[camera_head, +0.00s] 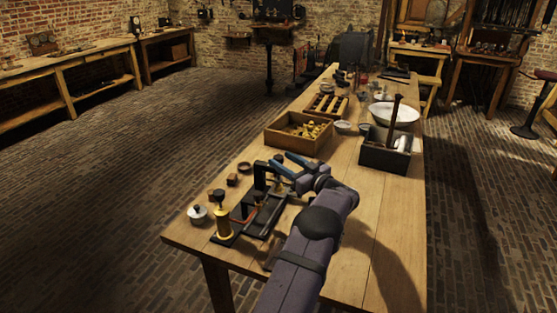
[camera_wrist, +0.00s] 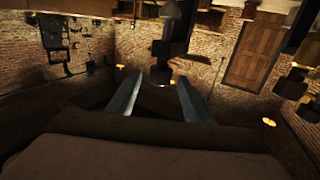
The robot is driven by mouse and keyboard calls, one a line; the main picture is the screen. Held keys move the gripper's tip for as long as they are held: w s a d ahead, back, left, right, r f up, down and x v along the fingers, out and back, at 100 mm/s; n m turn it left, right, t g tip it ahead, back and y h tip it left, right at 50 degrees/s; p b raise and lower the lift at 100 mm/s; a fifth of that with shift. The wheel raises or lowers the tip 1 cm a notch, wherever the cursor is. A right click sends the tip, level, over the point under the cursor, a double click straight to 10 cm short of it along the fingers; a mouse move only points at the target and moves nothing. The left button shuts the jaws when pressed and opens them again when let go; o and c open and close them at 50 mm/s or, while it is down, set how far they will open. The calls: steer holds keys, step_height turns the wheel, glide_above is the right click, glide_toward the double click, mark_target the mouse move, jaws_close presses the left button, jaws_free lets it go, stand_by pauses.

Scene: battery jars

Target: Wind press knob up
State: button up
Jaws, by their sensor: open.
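The press (camera_head: 260,178) is a small dark upright frame on a black base near the left front end of the bench. My gripper (camera_head: 277,159) reaches in from the right at the height of the press's top, its two blue fingers spread. In the wrist view my gripper (camera_wrist: 160,77) is open, with a finger on each side. A dark rounded knob (camera_wrist: 160,74) on a dark stem shows between the fingertips there, with a gap visible on both sides. I cannot tell its exact depth between them. In the head view the fingers partly hide the press's top.
A wooden box (camera_head: 276,138) of brass parts lies behind. A dark crate (camera_head: 387,158) stands farther right. Bare bench (camera_head: 350,265) lies right of my arm.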

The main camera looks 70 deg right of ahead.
mark_target(280, 162)
steer(key=shift+s+a, duration=0.15)
steer(key=shift+s, duration=0.15)
steer(key=shift+w+r, duration=0.1)
steer(key=shift+s+a+f+m+g+h, duration=0.15)
steer(key=shift+s+a+m+g+h, duration=0.15)
steer(key=shift+a+m+g+h, duration=0.55)
steer(key=shift+s+a+f+m+g+h, duration=0.1)
steer(key=shift+s+a+m+g+h, duration=0.2)
steer(key=shift+a+m+g+h, duration=0.55)
steer(key=shift+s+a+f+m+g+h, duration=0.15)
steer(key=shift+s+a+m+g+h, duration=0.3)
steer(key=shift+h, duration=0.75)
steer(key=shift+p+x, duration=0.6)
steer(key=shift+x, duration=3.3)
